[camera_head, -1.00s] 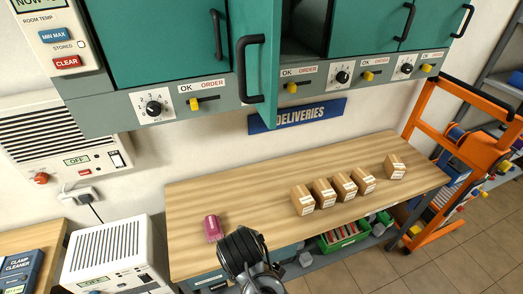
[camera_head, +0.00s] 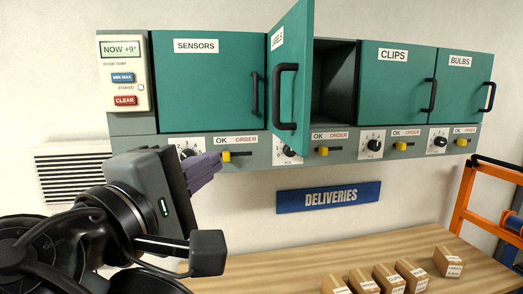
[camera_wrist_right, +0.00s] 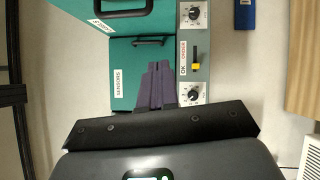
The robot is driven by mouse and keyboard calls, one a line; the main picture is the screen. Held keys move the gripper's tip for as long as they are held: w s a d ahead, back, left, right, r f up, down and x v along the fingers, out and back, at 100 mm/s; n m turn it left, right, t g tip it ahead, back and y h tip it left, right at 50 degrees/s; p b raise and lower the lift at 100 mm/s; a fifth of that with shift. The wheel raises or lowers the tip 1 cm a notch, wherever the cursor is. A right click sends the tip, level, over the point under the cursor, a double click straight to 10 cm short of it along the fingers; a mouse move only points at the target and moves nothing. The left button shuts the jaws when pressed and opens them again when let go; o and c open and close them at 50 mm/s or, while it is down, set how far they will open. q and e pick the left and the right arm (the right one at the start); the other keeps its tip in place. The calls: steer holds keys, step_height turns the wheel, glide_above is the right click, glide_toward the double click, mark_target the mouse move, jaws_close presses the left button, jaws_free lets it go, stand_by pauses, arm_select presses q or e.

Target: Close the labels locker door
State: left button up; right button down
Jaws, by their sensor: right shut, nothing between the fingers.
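The labels locker door (camera_head: 292,62) stands swung open, jutting out toward me, with a black handle (camera_head: 286,97) on its face. Its locker (camera_head: 333,85) shows as a dark opening to the right of the door. My right gripper (camera_head: 214,167) is shut and empty, its purple fingers in front of the sensors locker's lower edge, left of the open door and apart from its handle. In the right wrist view the shut fingers (camera_wrist_right: 158,84) lie over the sensors door (camera_wrist_right: 128,68), with the open door (camera_wrist_right: 165,18) at the top. My left gripper is not in view.
The sensors door (camera_head: 205,75), clips door (camera_head: 397,88) and bulbs door (camera_head: 461,90) are shut. Knobs and yellow sliders line the panel (camera_head: 300,150) below. Boxes (camera_head: 388,277) stand on the wooden bench (camera_head: 290,255). An orange cart (camera_head: 475,200) is at right.

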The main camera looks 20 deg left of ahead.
steer(key=w+d+r+p, duration=0.3)
steer(key=w, duration=0.8)
steer(key=shift+w, duration=0.35)
steer(key=shift+r, duration=0.1)
